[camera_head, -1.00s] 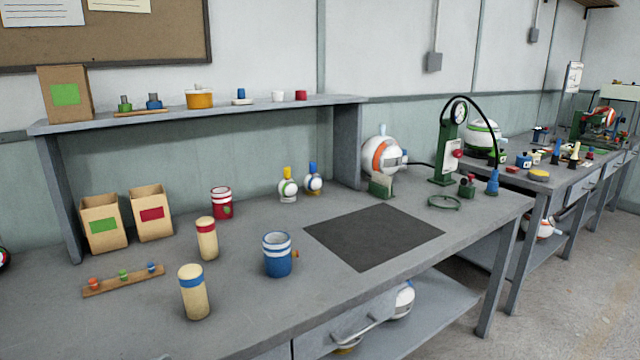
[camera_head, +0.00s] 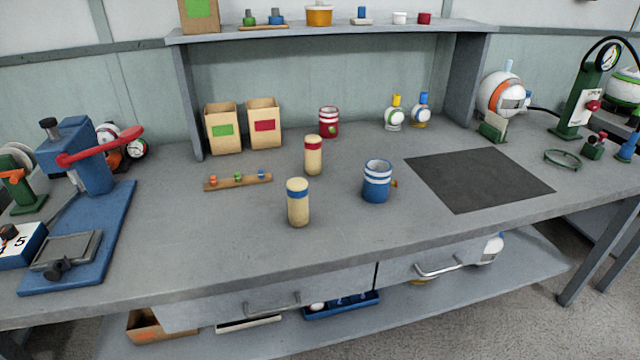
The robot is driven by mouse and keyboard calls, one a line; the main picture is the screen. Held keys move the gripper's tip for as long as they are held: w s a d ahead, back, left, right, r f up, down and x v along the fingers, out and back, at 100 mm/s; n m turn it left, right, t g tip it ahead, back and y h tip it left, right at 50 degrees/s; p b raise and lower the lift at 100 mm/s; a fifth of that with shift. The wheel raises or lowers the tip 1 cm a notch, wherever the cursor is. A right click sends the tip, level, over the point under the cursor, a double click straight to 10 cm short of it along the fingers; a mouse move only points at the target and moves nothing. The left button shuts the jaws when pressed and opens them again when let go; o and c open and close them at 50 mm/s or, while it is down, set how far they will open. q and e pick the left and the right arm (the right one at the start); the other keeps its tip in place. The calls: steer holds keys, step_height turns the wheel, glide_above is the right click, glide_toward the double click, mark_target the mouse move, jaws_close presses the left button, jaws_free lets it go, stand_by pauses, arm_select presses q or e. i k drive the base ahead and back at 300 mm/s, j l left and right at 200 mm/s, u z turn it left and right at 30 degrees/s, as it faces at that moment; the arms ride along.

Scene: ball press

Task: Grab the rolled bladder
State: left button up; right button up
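Two upright cream rolls stand on the grey bench and look like rolled bladders; I cannot tell which one is meant. One roll has a blue band near its top (camera_head: 298,205) and is nearer to me. The other roll has a red band near its top (camera_head: 313,157) and stands a little farther back. A blue cup with white bands (camera_head: 376,184) stands to the right of both, apart from them. Neither of my grippers is in view.
A wooden strip with small coloured pegs (camera_head: 238,182) lies left of the rolls. Two cardboard boxes (camera_head: 223,140) and a red banded can (camera_head: 329,122) stand behind. A blue press (camera_head: 88,165) is at the left. A dark mat (camera_head: 480,180) lies bare at the right.

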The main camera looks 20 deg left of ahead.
mark_target(297, 188)
steer(key=u, duration=0.3)
steer(key=i+l+u, duration=0.15)
steer(key=l+u, duration=0.2)
steer(key=i+l+u, duration=0.15)
steer(key=u, duration=0.2)
steer(key=i+l+u, duration=0.1)
steer(key=l, duration=0.35)
steer(key=l+u, duration=0.1)
steer(key=l, duration=0.3)
steer(key=i+l, duration=0.1)
steer(key=l, duration=0.35)
steer(key=i+l, duration=0.1)
steer(key=l, duration=0.3)
steer(key=i+l+u, duration=0.1)
steer(key=l, duration=0.35)
